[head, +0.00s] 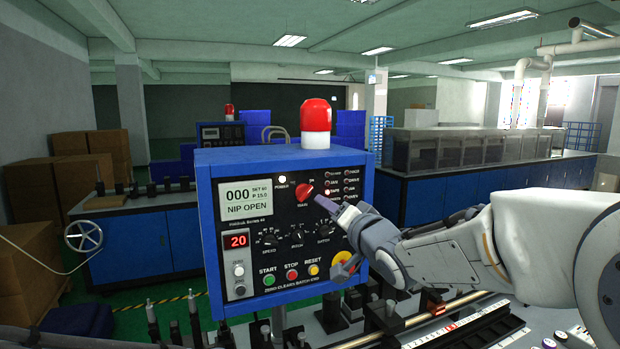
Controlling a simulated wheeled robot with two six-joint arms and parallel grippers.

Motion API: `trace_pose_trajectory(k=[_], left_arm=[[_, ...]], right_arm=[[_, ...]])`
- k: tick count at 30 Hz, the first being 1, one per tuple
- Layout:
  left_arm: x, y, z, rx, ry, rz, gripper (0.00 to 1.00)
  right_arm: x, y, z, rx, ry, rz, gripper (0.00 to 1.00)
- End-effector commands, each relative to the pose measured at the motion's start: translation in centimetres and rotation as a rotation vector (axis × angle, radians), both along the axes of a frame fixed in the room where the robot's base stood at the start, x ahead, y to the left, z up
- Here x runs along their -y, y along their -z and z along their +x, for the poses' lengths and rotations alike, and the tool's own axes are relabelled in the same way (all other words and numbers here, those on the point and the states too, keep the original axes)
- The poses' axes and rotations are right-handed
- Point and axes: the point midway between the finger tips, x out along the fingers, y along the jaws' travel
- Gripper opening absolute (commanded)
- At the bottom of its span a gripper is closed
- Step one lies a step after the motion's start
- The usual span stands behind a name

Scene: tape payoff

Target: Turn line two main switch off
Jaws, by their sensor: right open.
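A blue control box (207,245) stands in front of me with a black panel. The red MAIN switch (304,191) is on the panel's upper middle. Its knob looks tilted toward the upper right, but its exact setting is hard to tell. The POWER lamp (282,179) beside it glows white. The display (246,201) reads 000 and NIP OPEN. My right gripper (334,211) is open, its fingertip just right of and below the red switch; contact cannot be told. It covers part of the panel's right side. My left gripper is out of view.
A red beacon (316,122) tops the box. START, STOP and RESET buttons (292,274) and a red-and-yellow knob (343,260) sit low on the panel. A second control box (220,133) with a beacon stands behind. Machine parts crowd the bench below.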

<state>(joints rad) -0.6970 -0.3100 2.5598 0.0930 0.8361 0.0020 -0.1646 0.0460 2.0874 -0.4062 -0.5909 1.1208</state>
Motion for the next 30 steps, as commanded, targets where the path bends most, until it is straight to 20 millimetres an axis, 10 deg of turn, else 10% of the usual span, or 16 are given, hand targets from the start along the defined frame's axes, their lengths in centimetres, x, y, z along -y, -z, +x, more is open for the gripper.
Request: trace_pose_trajectory(k=[18,30], left_arm=[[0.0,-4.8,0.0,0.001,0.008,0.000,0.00],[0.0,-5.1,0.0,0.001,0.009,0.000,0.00]], right_arm=[[-3.7,-0.5,8.6,0.006,-0.006,0.009,0.45],[-4.2,-0.2,9.6,0.008,-0.006,0.009,0.45]])
